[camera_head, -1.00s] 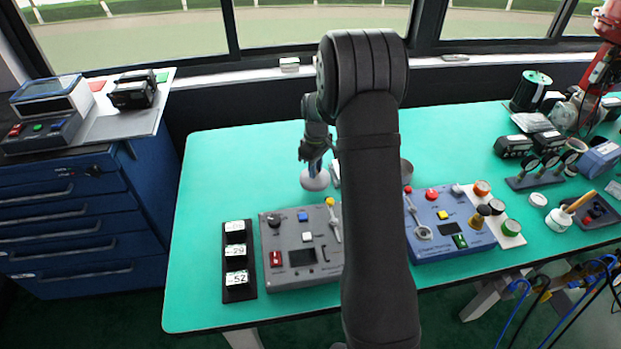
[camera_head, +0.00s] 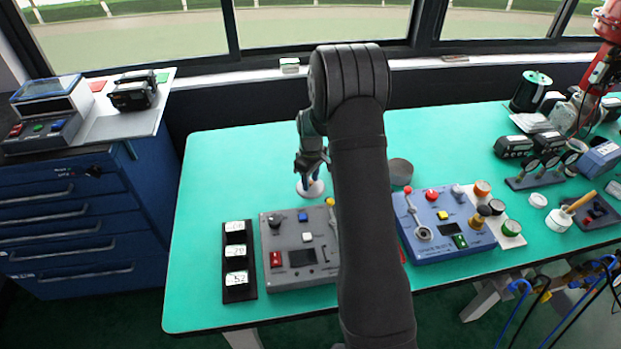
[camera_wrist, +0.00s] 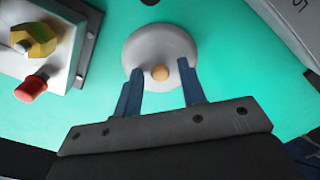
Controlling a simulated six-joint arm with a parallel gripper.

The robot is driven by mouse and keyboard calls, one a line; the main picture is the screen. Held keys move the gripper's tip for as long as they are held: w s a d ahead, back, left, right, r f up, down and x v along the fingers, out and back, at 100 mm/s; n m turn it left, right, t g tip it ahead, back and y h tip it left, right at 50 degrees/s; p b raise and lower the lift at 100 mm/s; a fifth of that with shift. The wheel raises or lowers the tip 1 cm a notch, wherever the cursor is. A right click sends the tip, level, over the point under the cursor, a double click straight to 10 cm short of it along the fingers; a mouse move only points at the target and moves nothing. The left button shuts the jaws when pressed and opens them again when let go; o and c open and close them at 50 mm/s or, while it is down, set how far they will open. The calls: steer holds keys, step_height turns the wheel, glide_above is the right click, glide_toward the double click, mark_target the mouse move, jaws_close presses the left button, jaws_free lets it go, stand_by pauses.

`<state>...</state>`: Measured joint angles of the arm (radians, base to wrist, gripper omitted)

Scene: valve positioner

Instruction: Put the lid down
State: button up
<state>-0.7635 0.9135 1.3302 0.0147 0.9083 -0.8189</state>
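The lid is a pale grey round disc with a small tan knob at its centre. In the wrist view the lid (camera_wrist: 160,42) lies ahead of my gripper (camera_wrist: 162,72), whose two blue fingers stand on either side of the knob. Gaps show between the knob and both fingers, so the gripper is open. In the head view the lid (camera_head: 311,189) is on or just above the green table, behind the grey control box; contact is hard to tell. My gripper (camera_head: 311,178) points down over it. My arm hides part of the table to its right.
The grey control box (camera_head: 300,262) stands in front of the lid. A dark grey round pot (camera_head: 400,171) and a blue control box (camera_head: 440,228) are right of my arm. The green table left of the lid is clear.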

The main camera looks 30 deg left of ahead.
mark_target(311, 181)
step_height(311, 181, up, 12)
steer(key=shift+r, duration=0.15)
stand_by(0.6)
steer(key=shift+w, duration=0.1)
step_height(311, 181, down, 12)
steer(key=shift+r, duration=1.95)
steer(key=shift+f, duration=0.1)
